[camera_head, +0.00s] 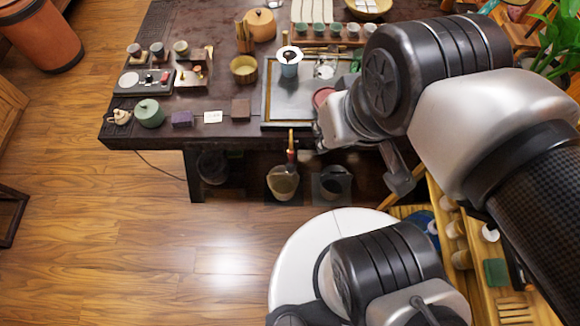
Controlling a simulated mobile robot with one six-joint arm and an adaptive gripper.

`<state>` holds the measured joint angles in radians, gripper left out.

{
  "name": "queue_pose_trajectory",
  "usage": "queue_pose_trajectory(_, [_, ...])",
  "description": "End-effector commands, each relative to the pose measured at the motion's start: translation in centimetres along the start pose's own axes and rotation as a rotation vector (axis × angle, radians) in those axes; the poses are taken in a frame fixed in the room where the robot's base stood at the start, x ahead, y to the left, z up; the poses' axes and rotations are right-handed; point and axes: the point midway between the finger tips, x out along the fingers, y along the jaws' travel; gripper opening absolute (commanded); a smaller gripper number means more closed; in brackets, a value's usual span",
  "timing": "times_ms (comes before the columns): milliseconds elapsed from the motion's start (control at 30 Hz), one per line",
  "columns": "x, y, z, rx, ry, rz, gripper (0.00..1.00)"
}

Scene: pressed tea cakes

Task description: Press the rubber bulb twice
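I cannot pick out the rubber bulb for certain. A dull red rounded thing (323,97) shows at the right side of the tea tray, partly covered by my arm; I cannot tell whether it is the bulb. My arm reaches in from the right over the table's front right part, and its silver and black wrist covers what lies there. A dark part at the arm's end, perhaps my gripper (399,175), hangs by the table's front edge. Its fingers cannot be made out, nor whether they hold anything.
The dark table (150,85) carries a tea tray (267,104), a green jar (149,113), an orange teapot (260,25), a row of cups (334,29) and a yellow bowl (244,69). Wooden shelves (480,260) stand at right.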

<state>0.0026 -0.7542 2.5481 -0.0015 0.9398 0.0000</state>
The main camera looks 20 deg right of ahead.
Motion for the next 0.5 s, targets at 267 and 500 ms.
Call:
queue_pose_trajectory(267, [0.00,0.00,0.00,0.000,0.000,0.000,0.00])
queue_pose_trajectory(500, [0.00,0.00,0.00,0.000,0.000,0.000,0.00])
